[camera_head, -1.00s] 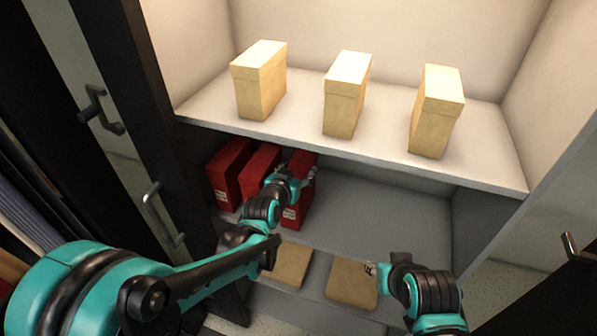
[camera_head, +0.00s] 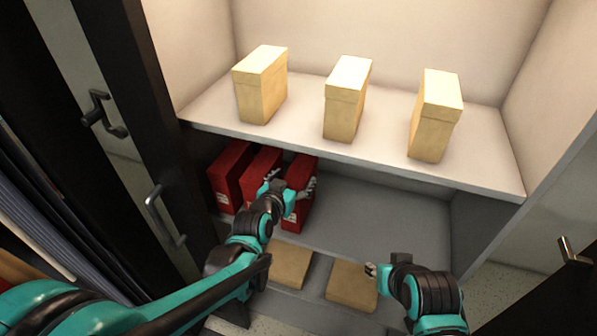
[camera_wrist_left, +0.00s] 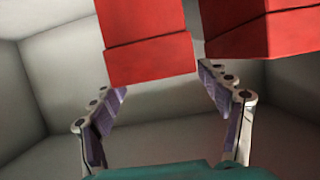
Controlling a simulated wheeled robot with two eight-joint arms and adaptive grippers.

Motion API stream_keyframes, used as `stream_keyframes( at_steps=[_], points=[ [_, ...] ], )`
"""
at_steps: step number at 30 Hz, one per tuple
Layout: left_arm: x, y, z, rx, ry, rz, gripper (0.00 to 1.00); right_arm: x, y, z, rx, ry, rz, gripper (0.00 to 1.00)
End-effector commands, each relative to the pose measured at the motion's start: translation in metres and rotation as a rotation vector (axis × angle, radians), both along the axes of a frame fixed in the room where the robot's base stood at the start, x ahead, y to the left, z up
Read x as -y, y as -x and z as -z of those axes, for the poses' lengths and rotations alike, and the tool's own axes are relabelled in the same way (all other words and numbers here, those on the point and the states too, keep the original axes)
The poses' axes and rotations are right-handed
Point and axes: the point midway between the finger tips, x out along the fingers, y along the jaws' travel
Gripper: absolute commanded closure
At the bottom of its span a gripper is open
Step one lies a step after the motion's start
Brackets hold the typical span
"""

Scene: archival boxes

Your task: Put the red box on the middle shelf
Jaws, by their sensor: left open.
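Three red boxes stand upright side by side at the left of the shelf below the upper one: a left red box (camera_head: 228,178), a middle one (camera_head: 262,163) and a right one (camera_head: 301,171). My left gripper (camera_head: 292,182) is open at the front of the right red box. In the left wrist view, its fingers (camera_wrist_left: 165,88) are spread to either side of one red box (camera_wrist_left: 148,52), with another red box (camera_wrist_left: 262,32) beside it. I cannot tell whether the fingers touch. My right gripper (camera_head: 371,270) hangs low, away from the red boxes; its finger opening is unclear.
The upper shelf (camera_head: 390,160) carries three beige boxes, left (camera_head: 260,90), middle (camera_head: 345,105) and right (camera_head: 432,125), with gaps between. The red boxes' shelf (camera_head: 375,215) is clear to their right. Two beige boxes (camera_head: 289,265) (camera_head: 351,286) lie lower down. Handled doors (camera_head: 160,215) flank the cabinet.

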Motion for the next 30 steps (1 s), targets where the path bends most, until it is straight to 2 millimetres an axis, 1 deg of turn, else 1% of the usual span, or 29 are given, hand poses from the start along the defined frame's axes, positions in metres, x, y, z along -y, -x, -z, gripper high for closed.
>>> stream_keyframes(
  at_steps=[1, 3, 6, 9, 12, 18, 20, 22, 23, 26, 27, 29, 30],
  points=[
    [-0.004, 0.012, -0.007, 0.000, 0.001, -0.001, 0.23, 0.000, 0.000, -0.005, 0.000, 0.000, 0.000, 0.64],
    [-0.009, 0.026, -0.012, 0.000, 0.001, -0.001, 0.23, 0.000, 0.000, -0.009, 0.000, 0.000, 0.000, 0.64],
    [-0.014, 0.043, -0.018, 0.000, 0.000, 0.000, 0.23, 0.000, 0.000, -0.013, 0.000, 0.000, 0.000, 0.64],
    [-0.018, 0.055, -0.023, 0.000, 0.000, 0.000, 0.23, 0.000, 0.000, -0.017, 0.000, 0.000, 0.000, 0.64],
    [-0.020, 0.063, -0.025, 0.000, 0.000, 0.000, 0.23, 0.000, 0.000, -0.018, 0.000, 0.000, 0.000, 0.64],
    [-0.023, 0.068, -0.025, -0.005, -0.001, -0.001, 0.23, 0.000, 0.000, -0.019, 0.000, 0.000, 0.000, 0.64],
    [-0.027, 0.072, -0.025, -0.024, -0.005, -0.006, 0.23, 0.000, 0.000, -0.019, 0.000, 0.000, 0.000, 0.64],
    [-0.037, 0.082, -0.023, -0.070, -0.014, -0.020, 0.23, 0.000, 0.000, -0.018, 0.000, 0.000, 0.000, 0.64],
    [-0.042, 0.089, -0.021, -0.099, -0.020, -0.029, 0.23, 0.000, 0.000, -0.018, 0.000, 0.000, 0.000, 0.64],
    [-0.068, 0.119, -0.013, -0.219, -0.041, -0.076, 0.23, 0.000, 0.000, -0.019, 0.000, 0.000, 0.000, 0.64],
    [-0.079, 0.134, -0.009, -0.273, -0.050, -0.099, 0.23, 0.000, 0.000, -0.019, 0.000, 0.000, 0.000, 0.64],
    [-0.095, 0.157, -0.003, -0.349, -0.060, -0.140, 0.23, 0.000, 0.000, -0.019, 0.000, 0.000, 0.000, 0.64],
    [-0.105, 0.172, 0.001, -0.398, -0.069, -0.167, 0.23, 0.000, 0.000, -0.019, 0.000, 0.000, 0.000, 0.64]
  ],
)
